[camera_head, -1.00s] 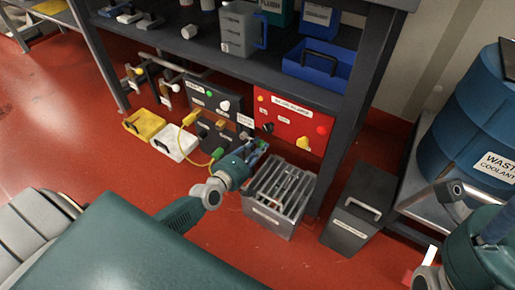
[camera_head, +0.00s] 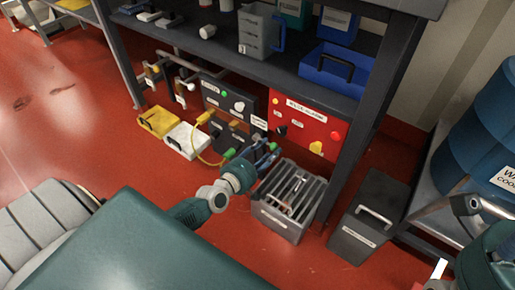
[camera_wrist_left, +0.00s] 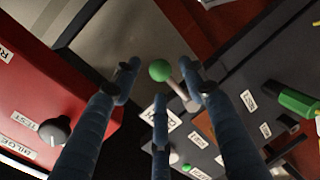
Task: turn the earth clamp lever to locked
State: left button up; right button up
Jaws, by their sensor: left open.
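In the left wrist view, a short lever with a green ball knob (camera_wrist_left: 159,70) and a pale metal rod stands out from the dark panel (camera_wrist_left: 250,75). My left gripper (camera_wrist_left: 158,88) is open, with its blue-grey fingers spread around the lever. The knob shows between the fingertips, and I cannot tell whether any finger touches it. In the head view my left gripper (camera_head: 268,158) is low under the bench, in front of the dark panel (camera_head: 228,98), and hides most of the lever. My right gripper does not show clearly.
A red panel (camera_head: 309,123) with knobs adjoins the dark panel. A yellow cable (camera_head: 205,152) with a green plug (camera_head: 229,153) hangs close to the gripper's left. A slotted grey bin (camera_head: 283,225) stands below right, beside a dark box (camera_head: 368,220). Open red floor lies left.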

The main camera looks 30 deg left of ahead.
pick_arm(q)
jog(key=v, duration=1)
jog(key=shift+s, duration=0.35)
